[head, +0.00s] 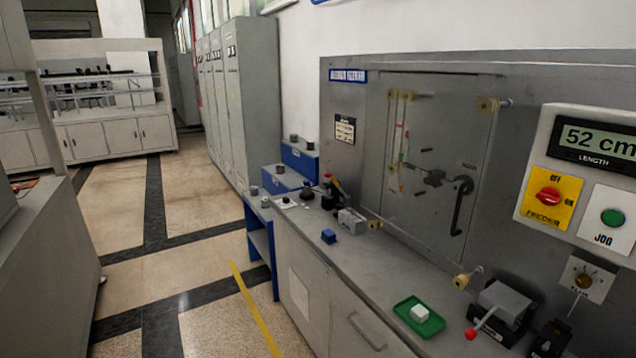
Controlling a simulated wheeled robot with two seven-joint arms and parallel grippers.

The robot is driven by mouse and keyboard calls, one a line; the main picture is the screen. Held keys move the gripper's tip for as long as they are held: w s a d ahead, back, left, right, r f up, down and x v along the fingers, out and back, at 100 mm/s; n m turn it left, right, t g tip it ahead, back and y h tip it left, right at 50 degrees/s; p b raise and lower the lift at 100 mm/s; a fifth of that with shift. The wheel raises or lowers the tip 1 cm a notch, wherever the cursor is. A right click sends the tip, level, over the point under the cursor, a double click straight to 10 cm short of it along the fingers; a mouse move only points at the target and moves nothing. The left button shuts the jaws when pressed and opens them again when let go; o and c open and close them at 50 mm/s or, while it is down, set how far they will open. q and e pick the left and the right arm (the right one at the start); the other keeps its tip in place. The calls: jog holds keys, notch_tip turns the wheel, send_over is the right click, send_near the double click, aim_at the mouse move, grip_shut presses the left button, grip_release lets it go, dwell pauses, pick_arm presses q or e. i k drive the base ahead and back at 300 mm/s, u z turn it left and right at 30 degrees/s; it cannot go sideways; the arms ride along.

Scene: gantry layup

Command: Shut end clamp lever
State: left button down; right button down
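Two clamp-like devices stand on the grey bench; I cannot tell by label which is the end clamp. The near one is a grey block (503,301) at the lower right, with a red-knobbed lever (471,333) sticking out low toward the front left. The far one is a grey block (350,221) at the bench's left part, and a red-tipped lever (329,178) stands raised and tilted just behind it. The levers' pivots are too small to make out. Neither of my grippers is in view.
A green tray (437,324) holding a white block (419,313) lies left of the near block. A blue block (328,236) sits near the bench's front edge. The back panel carries a length display (598,141) reading 52 cm, a red feeder knob (549,196) and a green jog button (612,217).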

aim_at(339, 188)
jog(key=u, duration=0.3)
jog(key=i, duration=1.95)
jog(key=z, duration=0.8)
